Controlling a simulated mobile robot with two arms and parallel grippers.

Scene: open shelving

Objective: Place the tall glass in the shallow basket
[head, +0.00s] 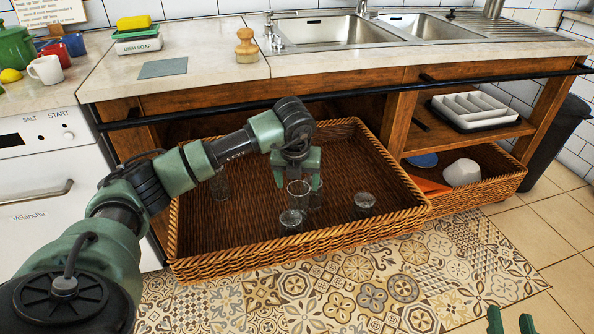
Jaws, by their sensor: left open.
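A large shallow wicker basket (300,245) sits pulled out under the counter. My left gripper (297,183) reaches down into it, open, with its fingers apart around or just behind a clear tall glass (298,193). I cannot tell whether the fingers touch it. A short glass (291,220) stands just in front of it, and another short glass (364,202) stands to the right. A further clear glass (220,186) stands at the left, partly behind my arm. My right gripper (511,322) shows only its two separated fingertips at the bottom right edge, empty.
A second wicker basket (480,196) on the right holds a white bowl (462,172) and other items. A white cutlery tray (478,110) lies on the shelf above. The counter edge and black rail (230,107) overhang the large basket. The patterned floor is clear.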

